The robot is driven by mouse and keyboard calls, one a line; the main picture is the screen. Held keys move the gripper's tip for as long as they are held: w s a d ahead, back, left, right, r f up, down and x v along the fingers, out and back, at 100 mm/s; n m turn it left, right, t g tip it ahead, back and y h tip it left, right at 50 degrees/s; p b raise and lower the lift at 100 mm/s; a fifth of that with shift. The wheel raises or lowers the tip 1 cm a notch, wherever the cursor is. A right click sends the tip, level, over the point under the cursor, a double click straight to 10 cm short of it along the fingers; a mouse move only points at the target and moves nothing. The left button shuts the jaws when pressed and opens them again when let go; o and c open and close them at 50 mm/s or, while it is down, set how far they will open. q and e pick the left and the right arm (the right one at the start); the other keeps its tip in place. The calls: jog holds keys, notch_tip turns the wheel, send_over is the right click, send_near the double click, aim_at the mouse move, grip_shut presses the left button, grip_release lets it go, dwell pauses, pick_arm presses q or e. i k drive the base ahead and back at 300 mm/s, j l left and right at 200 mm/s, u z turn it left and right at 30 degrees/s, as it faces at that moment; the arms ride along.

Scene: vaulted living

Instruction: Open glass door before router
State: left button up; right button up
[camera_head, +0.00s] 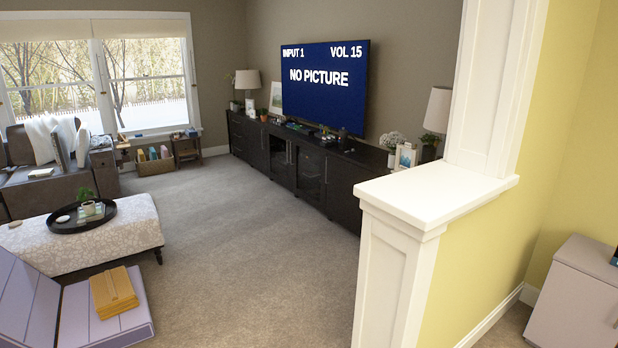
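A long dark media cabinet (344,192) runs along the far wall under the TV. Its middle part has glass-fronted doors: one glass door (311,174) towards the right and another glass door (279,153) farther left. Both look closed. Small dark items stand on the cabinet top below the TV; I cannot tell whether one is the router, and what is behind the glass is too dark to make out. Neither of my grippers is in view.
A white half-wall with a post (402,235) stands close on the right, hiding the cabinet's right end. A patterned ottoman (130,228) and a purple panelled piece (75,315) are on the left. Open carpet (235,240) lies between. A grey cabinet (575,300) is at the lower right.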

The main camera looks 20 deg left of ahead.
aim_at(321, 206)
jog(key=i+j+u, duration=0.3)
jog(key=i, duration=0.15)
jog(key=i+j+u, duration=0.15)
jog(key=i+u, duration=0.5)
jog(key=i, duration=4.55)
jog(key=j, duration=0.1)
